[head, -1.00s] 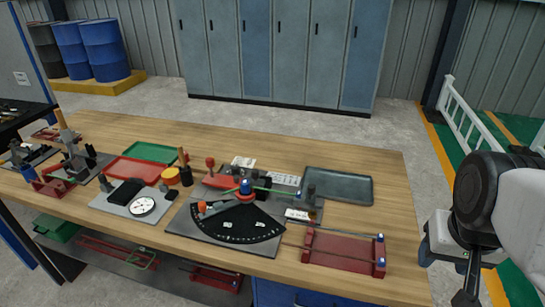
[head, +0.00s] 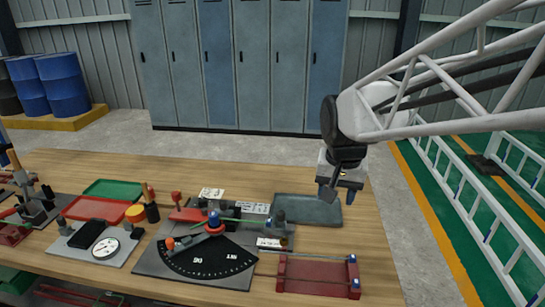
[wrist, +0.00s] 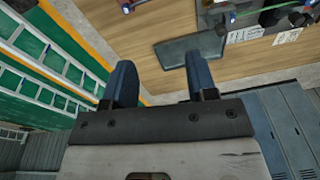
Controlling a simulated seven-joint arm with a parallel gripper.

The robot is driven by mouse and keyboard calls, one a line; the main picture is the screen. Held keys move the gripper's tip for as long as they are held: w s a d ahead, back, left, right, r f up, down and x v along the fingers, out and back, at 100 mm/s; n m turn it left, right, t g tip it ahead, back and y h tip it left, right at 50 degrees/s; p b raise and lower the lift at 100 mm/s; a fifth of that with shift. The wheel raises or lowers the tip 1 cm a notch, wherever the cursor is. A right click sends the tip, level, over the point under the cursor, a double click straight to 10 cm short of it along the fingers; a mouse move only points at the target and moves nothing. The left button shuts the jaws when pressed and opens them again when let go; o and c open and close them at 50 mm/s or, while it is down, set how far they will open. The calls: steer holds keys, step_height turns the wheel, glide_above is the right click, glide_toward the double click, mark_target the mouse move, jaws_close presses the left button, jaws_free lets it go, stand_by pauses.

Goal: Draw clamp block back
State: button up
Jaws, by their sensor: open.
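The bending fixture (head: 150,262) sits on the table with a black angle-scale fan (head: 207,256), a blue-topped post (head: 214,219) and an orange knob. Behind the fan are a red block (head: 187,214) with a red-knobbed lever (head: 176,197) and a dark grey block (head: 279,217). I cannot tell for sure which of these is the clamp block. A green rod (head: 240,220) runs by the post. My gripper (head: 339,191) is open and empty, above the table's right back side, right of the fixture. Its blue fingers (wrist: 160,85) stand apart in the wrist view.
A grey tray (head: 322,210) lies below and left of my gripper; it also shows in the wrist view (wrist: 176,52). A red rack (head: 318,278) stands at the front right. A dial gauge (head: 107,248), red tray (head: 97,208) and green tray (head: 112,189) are left.

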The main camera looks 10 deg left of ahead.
steer(key=w+a+f, duration=0.4)
steer(key=w+a, duration=0.7)
steer(key=a, duration=0.3)
steer(key=m+g, duration=0.2)
glide_above(223, 200)
step_height(223, 200, down, 8)
steer(key=shift+r, duration=0.15)
steer(key=shift+f, duration=3.95)
jaws_close()
